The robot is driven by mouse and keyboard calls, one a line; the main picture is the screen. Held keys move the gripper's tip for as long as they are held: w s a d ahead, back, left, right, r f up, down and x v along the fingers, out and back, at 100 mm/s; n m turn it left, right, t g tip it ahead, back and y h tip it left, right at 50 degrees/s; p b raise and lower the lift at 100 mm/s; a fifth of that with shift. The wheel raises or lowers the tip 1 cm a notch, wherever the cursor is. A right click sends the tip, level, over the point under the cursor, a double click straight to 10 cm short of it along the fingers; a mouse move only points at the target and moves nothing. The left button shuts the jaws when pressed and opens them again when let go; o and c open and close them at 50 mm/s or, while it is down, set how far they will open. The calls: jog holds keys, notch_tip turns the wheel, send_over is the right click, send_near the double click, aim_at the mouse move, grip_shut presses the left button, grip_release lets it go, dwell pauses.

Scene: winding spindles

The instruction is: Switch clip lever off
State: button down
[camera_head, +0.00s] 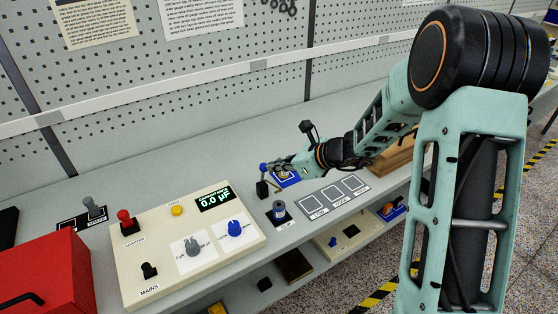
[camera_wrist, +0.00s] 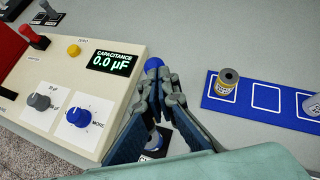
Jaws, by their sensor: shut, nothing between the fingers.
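The clip lever shows as a blue knob (camera_wrist: 153,63) just beyond my fingertips in the wrist view. In the head view its blue knob (camera_head: 263,167) stands above a small black base (camera_head: 262,188), right of the instrument box. My gripper (camera_head: 277,167) reaches in from the right, its tips close to the knob; I cannot tell whether they touch. In the wrist view my gripper (camera_wrist: 165,78) is shut with nothing between the fingers.
The cream instrument box (camera_head: 170,265) reads 0.0 µF and has knobs and switches. Marked grey squares (camera_head: 333,195) are empty. A red box (camera_head: 45,275) stands front left.

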jog(key=w+a+b, duration=0.1)
jog(key=w+a, duration=0.3)
jog(key=w, duration=0.3)
jog(key=shift+a+r, duration=0.3)
jog(key=shift+a, duration=0.05)
dwell(0.4)
jog(key=d+r+p, duration=0.1)
jog(key=d+r, duration=0.4)
jog(key=r, duration=0.7)
jog(key=shift+w+d+p, duration=0.25)
jog(key=shift+w+p, duration=0.1)
jog(key=shift+w, duration=0.05)
